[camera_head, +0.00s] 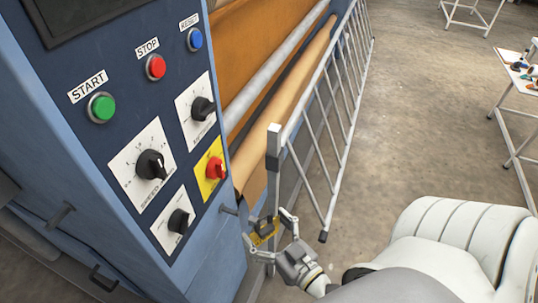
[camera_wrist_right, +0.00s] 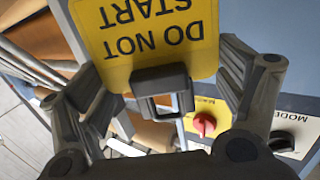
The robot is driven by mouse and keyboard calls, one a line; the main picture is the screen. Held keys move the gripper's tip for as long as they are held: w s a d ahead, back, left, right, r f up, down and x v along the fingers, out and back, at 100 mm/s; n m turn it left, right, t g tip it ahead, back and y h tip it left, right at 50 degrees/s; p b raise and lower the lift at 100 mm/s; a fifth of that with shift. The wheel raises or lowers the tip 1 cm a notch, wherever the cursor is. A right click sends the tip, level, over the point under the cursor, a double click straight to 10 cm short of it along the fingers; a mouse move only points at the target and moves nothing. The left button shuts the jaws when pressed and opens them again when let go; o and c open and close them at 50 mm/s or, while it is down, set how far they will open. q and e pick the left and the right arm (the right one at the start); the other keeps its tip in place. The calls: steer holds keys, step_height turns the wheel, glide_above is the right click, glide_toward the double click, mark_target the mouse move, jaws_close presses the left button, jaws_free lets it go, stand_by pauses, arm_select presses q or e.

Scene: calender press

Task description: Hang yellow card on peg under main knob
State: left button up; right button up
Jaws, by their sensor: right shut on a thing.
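The yellow card (camera_wrist_right: 150,35) fills the top of the right wrist view and reads "DO NOT START" upside down, with a black loop-like holder (camera_wrist_right: 162,82) at its edge. My right gripper (camera_head: 265,232) is shut on the card, which shows small in the head view (camera_head: 263,236). The gripper is just right of the panel's lower right edge. The red main knob (camera_head: 215,168) on its yellow plate is up and left of it, and also shows in the wrist view (camera_wrist_right: 204,124). A small grey peg-like piece (camera_head: 230,211) sticks out below that knob, left of the card, apparently bare. My left gripper is out of view.
The blue panel has green (camera_head: 102,107), red (camera_head: 155,67) and blue (camera_head: 194,40) buttons and several black knobs. A grey metal guard rail (camera_head: 275,165) stands close behind my right gripper, beside the rollers. The floor to the right is open, with a white table (camera_head: 515,80) at the edge.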

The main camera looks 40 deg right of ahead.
steer(key=w+a, duration=0.4)
steer(key=w, duration=0.3)
steer(key=shift+f+b, duration=0.35)
steer(key=shift+f, duration=0.1)
steer(key=shift+o, duration=0.2)
steer(key=shift+w+a, duration=0.1)
steer(key=shift+a, duration=0.05)
steer(key=shift+f, duration=0.25)
steer(key=shift+c, duration=1.1)
steer(key=shift+a, duration=0.1)
steer(key=shift+o, duration=0.3)
steer(key=shift+w+f, duration=0.1)
steer(key=o, duration=0.7)
steer(key=shift+o, duration=0.5)
steer(key=shift+w+a, duration=0.1)
steer(key=shift+w, duration=0.15)
steer(key=shift+s, duration=0.15)
